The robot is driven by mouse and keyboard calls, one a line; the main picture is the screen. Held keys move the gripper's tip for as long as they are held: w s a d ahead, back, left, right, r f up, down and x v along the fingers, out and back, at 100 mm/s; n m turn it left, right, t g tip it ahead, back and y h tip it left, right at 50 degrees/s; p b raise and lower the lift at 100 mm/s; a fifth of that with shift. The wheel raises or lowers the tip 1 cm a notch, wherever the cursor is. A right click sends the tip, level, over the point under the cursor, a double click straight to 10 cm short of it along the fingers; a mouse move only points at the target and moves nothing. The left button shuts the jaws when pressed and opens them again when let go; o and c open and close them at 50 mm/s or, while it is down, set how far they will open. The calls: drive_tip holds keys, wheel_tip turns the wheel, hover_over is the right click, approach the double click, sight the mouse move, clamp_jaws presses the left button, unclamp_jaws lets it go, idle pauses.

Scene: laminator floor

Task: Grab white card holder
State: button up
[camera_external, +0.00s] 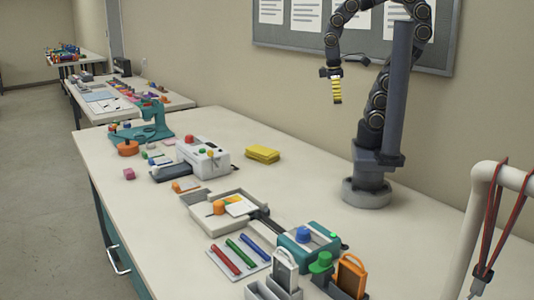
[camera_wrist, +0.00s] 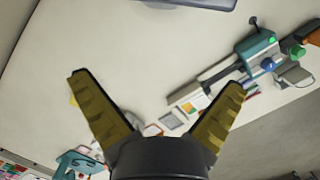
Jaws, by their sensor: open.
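The white card holder (camera_external: 286,268) stands upright in a grey holder at the front of the table in the external view. In the wrist view a pale grey-white piece at the right edge looks like the same card holder (camera_wrist: 296,76). My gripper (camera_external: 336,90) has yellow fingers and hangs high above the table, far behind and above the card holder.
An orange card holder (camera_external: 350,275) stands just right of the white one. A teal laminator-like device (camera_external: 310,243) is behind them, and red, green and blue markers (camera_external: 240,254) lie to the left. A yellow block (camera_external: 262,154) sits further back. The table right of it is clear.

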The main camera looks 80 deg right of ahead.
idle(0.3)
drive_tip(key=w+a+f+n+t, duration=0.2)
drive_tip(key=w+a+f, duration=0.1)
drive_tip(key=w+a, duration=0.8)
drive_tip(key=w+a+f+n+t, duration=0.1)
drive_tip(key=w+a+f, duration=0.2)
drive_tip(key=a, duration=0.3)
drive_tip(key=w+a+f+n+t, duration=0.2)
drive_tip(key=w+a, duration=0.1)
drive_tip(key=a, duration=0.4)
drive_tip(key=n+t+y, duration=0.1)
drive_tip(key=n+y, duration=0.3)
approach(286, 259)
drive_tip(key=x, duration=1.1)
drive_tip(key=shift+w, duration=0.1)
drive_tip(key=shift+x, duration=0.8)
